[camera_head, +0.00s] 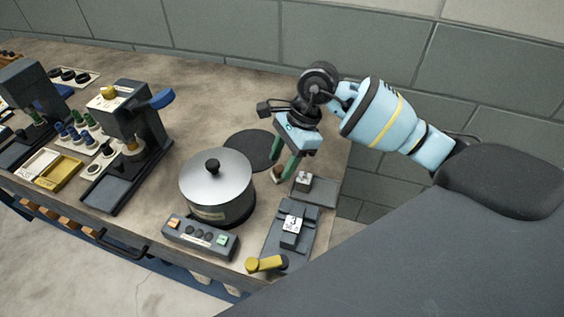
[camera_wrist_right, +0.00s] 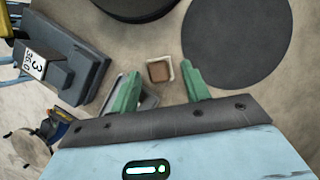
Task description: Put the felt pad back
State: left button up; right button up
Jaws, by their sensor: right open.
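A small brown square piece with a pale rim (camera_wrist_right: 160,71), possibly the felt pad, lies on the bench in the wrist view. It also shows near the fingertips in the head view (camera_head: 277,174). My right gripper (camera_wrist_right: 160,76) has its green fingers apart, with the brown piece between and just beyond the tips; I cannot tell its height above the bench. In the head view the right gripper (camera_head: 284,165) points down beside a flat dark round disc (camera_head: 248,150). My left gripper is not in view.
A silver-lidded pot (camera_head: 216,180) stands left of the gripper, with a button box (camera_head: 200,238) in front. A grey block fixture labelled 3 (camera_head: 290,232) and a grey plate with a labelled block (camera_head: 318,191) lie near the right edge. A press stand (camera_head: 138,135) is further left.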

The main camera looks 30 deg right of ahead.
jog(key=v, duration=1.1)
